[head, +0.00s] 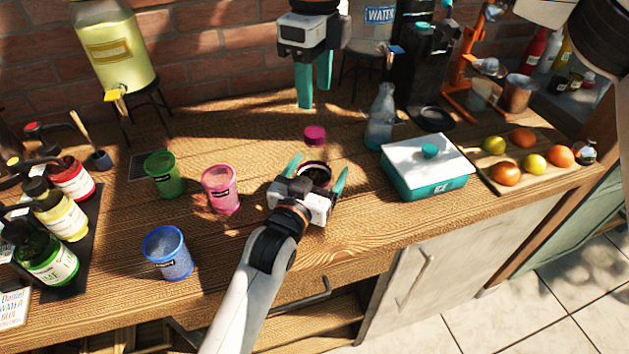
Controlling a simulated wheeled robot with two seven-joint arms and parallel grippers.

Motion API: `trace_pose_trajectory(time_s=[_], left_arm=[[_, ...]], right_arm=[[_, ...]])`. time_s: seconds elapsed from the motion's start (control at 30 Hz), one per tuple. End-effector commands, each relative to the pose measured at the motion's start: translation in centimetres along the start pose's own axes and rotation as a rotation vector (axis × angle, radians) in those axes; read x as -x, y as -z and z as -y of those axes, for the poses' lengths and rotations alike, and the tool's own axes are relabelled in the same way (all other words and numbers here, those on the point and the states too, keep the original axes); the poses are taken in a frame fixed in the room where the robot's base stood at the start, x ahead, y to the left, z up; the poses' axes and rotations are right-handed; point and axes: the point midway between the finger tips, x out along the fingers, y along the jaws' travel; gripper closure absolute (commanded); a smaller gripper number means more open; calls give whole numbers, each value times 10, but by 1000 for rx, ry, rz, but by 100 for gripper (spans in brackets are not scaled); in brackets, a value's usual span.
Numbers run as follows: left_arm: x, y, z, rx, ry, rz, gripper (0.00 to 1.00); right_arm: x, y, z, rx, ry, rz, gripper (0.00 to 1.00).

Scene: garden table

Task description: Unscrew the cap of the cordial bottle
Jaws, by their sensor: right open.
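The cordial bottle (316,170) stands near the middle of the wooden table, seen from above. It looks dark, with a pink cap (315,133) on top. My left gripper (313,172) has its teal fingers on either side of the bottle's body, and its palm hides the lower part. I cannot tell whether the fingers touch the bottle. My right gripper (314,90) points down from the top of the picture, above and behind the cap.
Green (162,174), pink (221,190) and blue (168,254) cups stand to the left. Several syrup bottles lie at far left. A clear bottle (381,118), a teal box (428,184) and a fruit board (545,183) are to the right. A drink dispenser (115,50) stands behind left.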

Motion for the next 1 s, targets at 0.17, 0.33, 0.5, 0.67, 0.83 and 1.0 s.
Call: trace_pose_trajectory(time_s=[0.17, 0.33, 0.5, 0.67, 0.83, 1.0], left_arm=[[-3, 0, 0, 1, 0, 1, 17], [-2, 0, 0, 1, 0, 1, 22], [-2, 0, 0, 0, 0, 0, 50], [-2, 0, 0, 0, 0, 0, 76], [-2, 0, 0, 0, 0, 0, 100], [-2, 0, 0, 0, 0, -1, 100]], right_arm=[[0, 0, 0, 0, 0, 0, 51], [0, 0, 0, 0, 0, 0, 51], [0, 0, 0, 0, 0, 0, 51], [0, 0, 0, 0, 0, 0, 51], [0, 0, 0, -17, 0, 0, 51], [0, 0, 0, -195, -1, 0, 51]])
